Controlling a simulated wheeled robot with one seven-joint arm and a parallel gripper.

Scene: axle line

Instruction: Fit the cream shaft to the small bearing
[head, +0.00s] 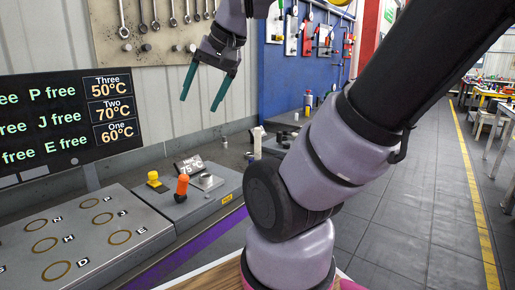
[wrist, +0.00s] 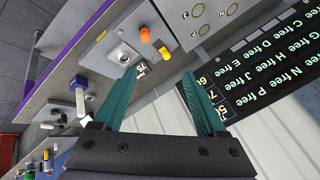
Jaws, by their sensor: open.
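My gripper (head: 200,98) is open and empty, its two teal fingers hanging in the air before the pale wall. In the wrist view my gripper (wrist: 160,78) spans empty space, with the bench beyond. A pale upright piece (head: 257,142), possibly the cream shaft, stands on the bench behind my arm. A pale post (wrist: 80,102) in the wrist view may be the same piece. A silver round part (head: 206,180) lies on the grey heater box (head: 190,205). I cannot tell whether it is the small bearing. My arm hides part of the bench.
A dark status board (head: 60,125) stands behind. The aisle floor (head: 420,200) is clear.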

